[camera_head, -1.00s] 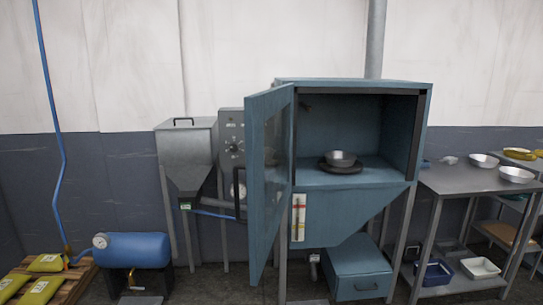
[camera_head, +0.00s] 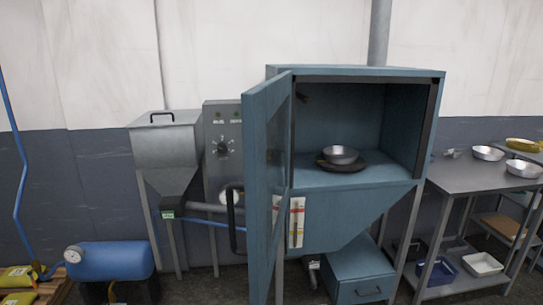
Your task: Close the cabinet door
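The blue cabinet (camera_head: 355,73) stands in the middle of the view on legs. Its door (camera_head: 265,185) is hinged on the left side of the opening and stands wide open, swung out toward me. The door has a glass pane and a dark upright handle (camera_head: 232,218) on its left side. Inside the cabinet, a metal bowl (camera_head: 340,153) sits on a dark round plate (camera_head: 342,167). My gripper is not in view.
A grey hopper (camera_head: 166,150) and a control panel (camera_head: 223,140) stand left of the door. A blue tank (camera_head: 112,261) is at lower left. A metal table (camera_head: 465,176) with bowls stands at right. A blue drawer box (camera_head: 358,268) is below the cabinet.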

